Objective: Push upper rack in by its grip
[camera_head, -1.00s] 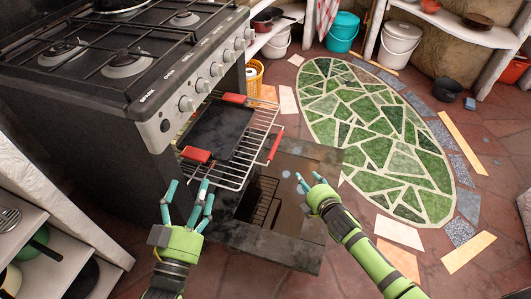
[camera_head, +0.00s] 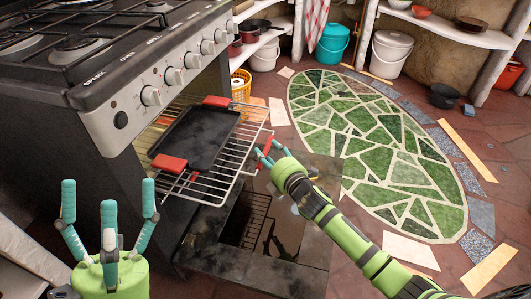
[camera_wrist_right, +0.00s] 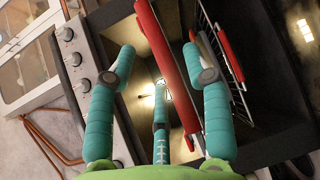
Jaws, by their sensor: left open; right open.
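The upper rack (camera_head: 213,192) is a wire rack sticking out of the open oven in the head view. A red grip (camera_head: 269,141) is on its front edge. A dark tray (camera_head: 200,137) with red handles lies on the rack. My right gripper (camera_head: 265,154) is open at the grip, its fingers partly covering it. In the right wrist view, a long red bar, apparently the grip (camera_wrist_right: 160,40), lies between the spread fingers of my right gripper (camera_wrist_right: 158,62). Contact cannot be told. My left gripper (camera_head: 108,200) is open and empty, left of the rack.
The oven door (camera_head: 300,253) hangs open below the rack. The stove (camera_head: 110,85) with its knobs stands above. A green mosaic oval (camera_head: 375,150) covers the clear floor to the right.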

